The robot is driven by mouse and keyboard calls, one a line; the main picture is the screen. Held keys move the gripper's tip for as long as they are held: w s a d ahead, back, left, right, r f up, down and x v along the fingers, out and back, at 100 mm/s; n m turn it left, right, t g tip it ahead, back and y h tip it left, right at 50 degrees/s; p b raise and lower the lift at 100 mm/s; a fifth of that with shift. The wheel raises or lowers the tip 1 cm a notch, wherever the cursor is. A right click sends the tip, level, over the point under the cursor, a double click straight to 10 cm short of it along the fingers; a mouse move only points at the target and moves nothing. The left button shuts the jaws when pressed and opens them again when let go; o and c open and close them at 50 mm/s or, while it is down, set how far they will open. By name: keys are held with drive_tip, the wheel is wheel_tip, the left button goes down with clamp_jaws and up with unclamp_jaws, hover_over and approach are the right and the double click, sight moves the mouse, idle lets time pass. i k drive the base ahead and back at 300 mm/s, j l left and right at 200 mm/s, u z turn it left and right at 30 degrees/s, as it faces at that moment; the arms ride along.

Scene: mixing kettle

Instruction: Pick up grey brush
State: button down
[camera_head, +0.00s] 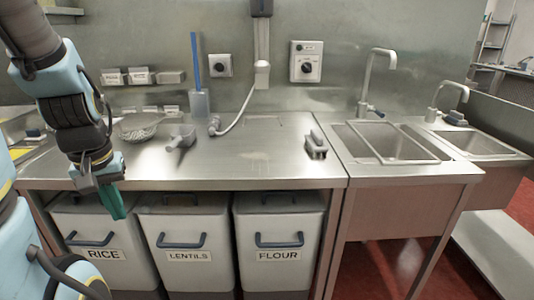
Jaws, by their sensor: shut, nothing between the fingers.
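A small grey brush (316,145) lies on the steel counter (250,168), near its right end, just left of the sink unit. My gripper (118,214) is at the left, in front of the counter's front edge and above the rice bin. Its green fingers point down and are closed with nothing between them. It is well apart from the brush, to its left and nearer to me. Nothing covers the brush.
A grey scoop (180,138), a mesh strainer (138,128) and an upright blue-handled tool (196,62) are on the counter's left half. A hose (238,117) hangs behind. Lidded bins (280,252) stand below. The counter between scoop and brush is clear.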

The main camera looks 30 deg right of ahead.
sight(314, 142)
drive_tip(key=l+u, duration=0.1)
drive_tip(key=l, duration=0.35)
drive_tip(key=k+l+u, duration=0.15)
drive_tip(key=l, duration=0.3)
drive_tip(key=l+u, duration=0.1)
drive_tip(key=l, duration=0.3)
drive_tip(key=k+l+u, duration=0.15)
drive_tip(key=l, duration=0.3)
drive_tip(key=k+l+u, duration=0.1)
drive_tip(key=l, duration=0.3)
